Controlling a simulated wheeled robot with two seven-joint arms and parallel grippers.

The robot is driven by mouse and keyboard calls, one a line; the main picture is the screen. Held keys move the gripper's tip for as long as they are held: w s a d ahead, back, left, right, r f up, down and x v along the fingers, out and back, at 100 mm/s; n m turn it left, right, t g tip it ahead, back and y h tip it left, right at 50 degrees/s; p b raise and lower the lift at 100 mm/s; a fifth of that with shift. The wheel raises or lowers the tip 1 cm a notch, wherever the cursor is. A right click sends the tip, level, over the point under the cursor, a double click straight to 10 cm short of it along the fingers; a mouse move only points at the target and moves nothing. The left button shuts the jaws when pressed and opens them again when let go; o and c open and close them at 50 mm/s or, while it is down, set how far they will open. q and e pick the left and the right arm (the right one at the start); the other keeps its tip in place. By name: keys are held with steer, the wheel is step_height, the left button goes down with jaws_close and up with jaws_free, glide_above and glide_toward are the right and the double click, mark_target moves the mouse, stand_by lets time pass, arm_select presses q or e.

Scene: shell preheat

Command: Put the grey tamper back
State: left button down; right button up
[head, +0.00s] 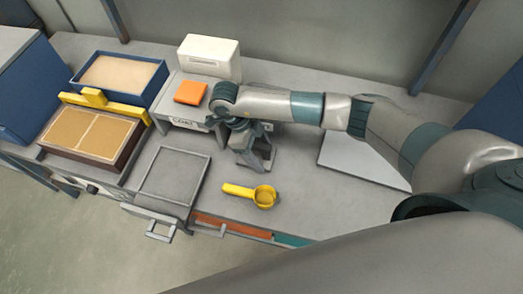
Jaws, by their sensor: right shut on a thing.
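My right gripper (241,126) comes in from the right and points down over the middle of the bench, right of the small grey stand. It is shut on a grey thing, which I take to be the grey tamper; the gripper and wrist hide most of it. Grey angled parts (262,158) show just under the gripper, close to the bench top. I cannot tell whether the tamper touches the bench or a holder there. My left gripper is not in view.
A yellow scoop (262,196) lies in front of the gripper. The small stand (190,116) bears an orange block (190,92). Left are a grey square plate (172,173), a sand-filled blue bin (160,84) and a brown pattern box (127,150). A white box (209,55) stands behind.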

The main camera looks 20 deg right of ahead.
steer(key=shift+f, duration=0.15)
steer(key=o, duration=1)
steer(key=shift+c, duration=0.2)
